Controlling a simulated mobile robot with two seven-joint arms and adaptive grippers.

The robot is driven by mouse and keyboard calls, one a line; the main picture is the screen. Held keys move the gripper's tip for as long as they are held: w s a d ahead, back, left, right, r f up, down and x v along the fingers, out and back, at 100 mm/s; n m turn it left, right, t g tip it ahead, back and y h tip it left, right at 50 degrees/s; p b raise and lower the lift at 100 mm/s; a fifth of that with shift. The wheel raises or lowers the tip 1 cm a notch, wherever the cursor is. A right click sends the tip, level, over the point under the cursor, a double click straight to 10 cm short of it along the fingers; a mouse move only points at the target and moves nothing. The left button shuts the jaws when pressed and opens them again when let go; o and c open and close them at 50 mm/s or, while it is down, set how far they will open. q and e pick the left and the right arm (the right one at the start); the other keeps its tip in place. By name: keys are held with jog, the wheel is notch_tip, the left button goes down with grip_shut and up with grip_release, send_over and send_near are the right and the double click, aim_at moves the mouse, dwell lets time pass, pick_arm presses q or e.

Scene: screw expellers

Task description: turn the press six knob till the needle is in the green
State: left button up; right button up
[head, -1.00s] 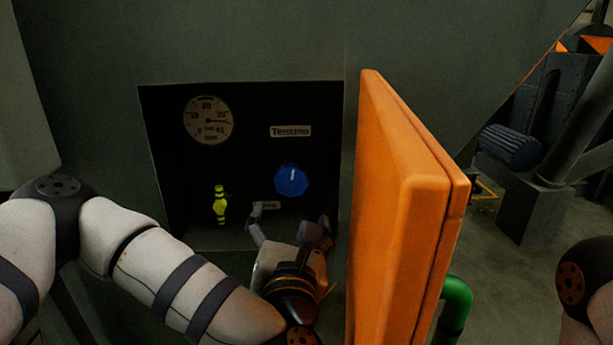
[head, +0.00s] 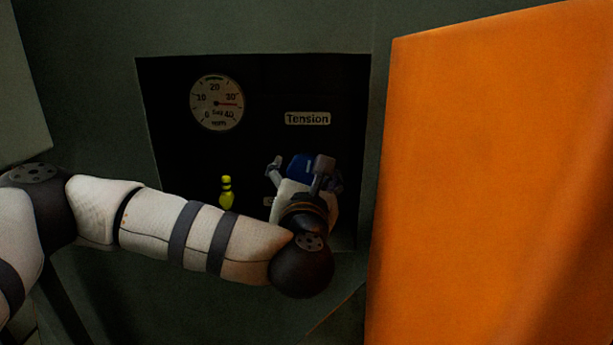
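The blue knob (head: 301,165) is set in the dark recess, below the "Tension" label (head: 307,119). My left gripper (head: 299,164) is in front of it, with one finger on each side. A gap shows between the left finger and the knob; the right finger overlaps its right edge, and I cannot tell if it touches. The knob's pointer and lower part are hidden. The round dial gauge (head: 217,103) is at the recess's upper left, and its reddish needle points right, a little above 30. My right gripper is out of view.
A yellow-green fitting (head: 227,192) stands left of my gripper in the recess. A large orange panel (head: 490,180) fills the right side, close to the recess edge. A small label beside my gripper is mostly covered. The grey machine wall (head: 95,110) surrounds the recess.

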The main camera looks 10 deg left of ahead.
pick_arm(q)
jog(key=c, duration=1.2)
jog(key=shift+o, duration=0.2)
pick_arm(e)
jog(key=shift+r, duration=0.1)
pick_arm(q)
jog(key=shift+r+m+p, duration=0.3)
jog(key=shift+m+p, duration=0.3)
jog(key=shift+m, duration=0.1)
jog(key=m+p, duration=0.2)
jog(key=m, duration=0.1)
jog(key=shift+r, duration=0.15)
jog(key=shift+m+p, duration=0.45)
jog(key=shift+m, duration=0.75)
jog(key=shift+a+f+m+p, duration=0.1)
jog(key=shift+f+m+p, duration=0.2)
jog(key=shift+m, duration=0.7)
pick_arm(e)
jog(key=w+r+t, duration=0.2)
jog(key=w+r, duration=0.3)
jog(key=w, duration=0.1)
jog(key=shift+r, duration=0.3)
pick_arm(q)
jog(key=shift+f, duration=0.1)
